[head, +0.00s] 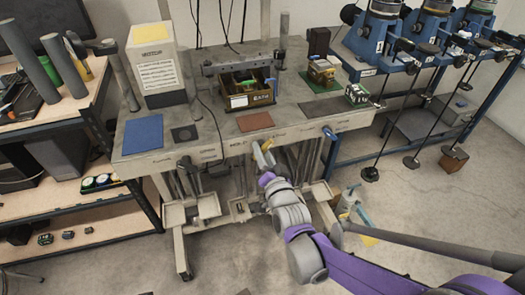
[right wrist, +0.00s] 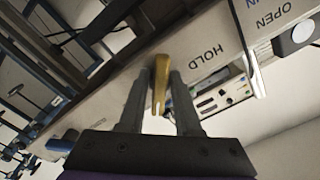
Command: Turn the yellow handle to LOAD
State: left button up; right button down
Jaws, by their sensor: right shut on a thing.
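The yellow handle (right wrist: 161,80) sits between the two fingers of my right gripper (right wrist: 160,88) in the right wrist view. The fingers are shut on it, one on each side. The word HOLD is printed on the pale panel beside the handle, and OPEN is farther to the right. In the head view my right gripper (head: 262,158) reaches up to the front edge of the workbench (head: 215,140), where a bit of yellow shows at its tip. The LOAD marking is not clearly readable. My left gripper is not in view.
A wooden tray of parts (head: 248,101), a blue mat (head: 143,133) and a white-grey box (head: 155,65) are on the bench. A blue knob (head: 329,133) sticks out from the front edge at right. Small open trays (head: 205,204) stand below. Open floor lies in front.

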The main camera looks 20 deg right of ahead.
jog(key=shift+m, duration=0.5)
jog(key=c, duration=0.8)
grip_release()
jog(key=shift+s, duration=0.1)
jog(key=s+p, duration=0.1)
jog(key=s, duration=0.9)
jog(key=shift+s+d, duration=0.15)
jog(key=shift+s, duration=0.2)
